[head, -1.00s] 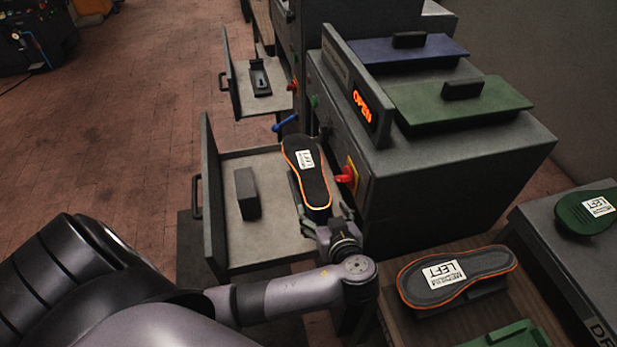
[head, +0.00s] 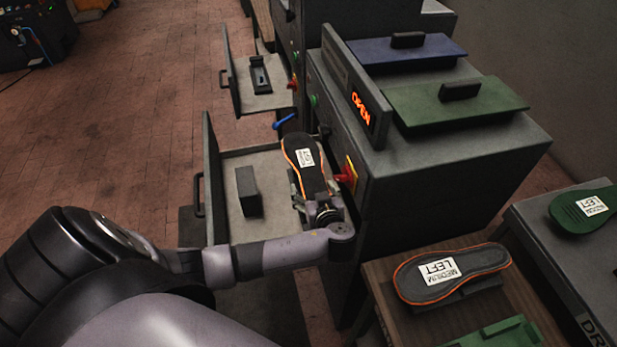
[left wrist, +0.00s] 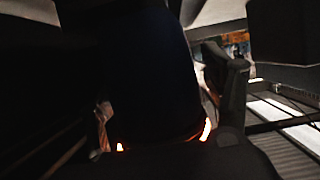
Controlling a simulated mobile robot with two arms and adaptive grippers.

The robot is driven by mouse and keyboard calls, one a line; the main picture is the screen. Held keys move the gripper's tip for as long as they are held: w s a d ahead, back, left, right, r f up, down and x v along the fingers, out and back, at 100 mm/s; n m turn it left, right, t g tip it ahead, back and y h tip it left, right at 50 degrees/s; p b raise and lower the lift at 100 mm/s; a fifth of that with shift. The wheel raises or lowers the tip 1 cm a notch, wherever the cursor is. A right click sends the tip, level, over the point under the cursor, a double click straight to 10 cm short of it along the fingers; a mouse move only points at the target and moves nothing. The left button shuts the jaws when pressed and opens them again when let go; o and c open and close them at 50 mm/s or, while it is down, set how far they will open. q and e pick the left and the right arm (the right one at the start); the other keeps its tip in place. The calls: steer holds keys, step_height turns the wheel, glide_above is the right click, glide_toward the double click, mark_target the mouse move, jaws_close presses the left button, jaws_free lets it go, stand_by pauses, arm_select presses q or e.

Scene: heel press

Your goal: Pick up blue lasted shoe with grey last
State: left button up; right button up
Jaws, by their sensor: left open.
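A dark sole-shaped piece with an orange rim and a white LEFT label (head: 302,145) lies over the right side of the pulled-out drawer, beside the press. I see no clear blue upper or grey last on it in the head view. My left gripper (head: 313,195) is at its near end, jaws open, with fingers around or beside that end; contact cannot be told. In the left wrist view a very dark, bluish shape (left wrist: 150,75) fills the middle between the fingers, with small orange glints below. My right gripper is not in view.
A second orange-rimmed LEFT sole (head: 450,272) lies on the wooden table, near a green piece (head: 495,334). A dark block (head: 248,192) stands in the drawer (head: 228,160). The press (head: 440,170) with its OPEN sign, red knob (head: 346,175) and blue lever (head: 284,121) is close on the right.

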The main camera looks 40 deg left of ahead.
arm_select(q)
steer(key=shift+c, duration=0.3)
steer(key=c, duration=1.6)
steer(key=shift+w+r, duration=0.1)
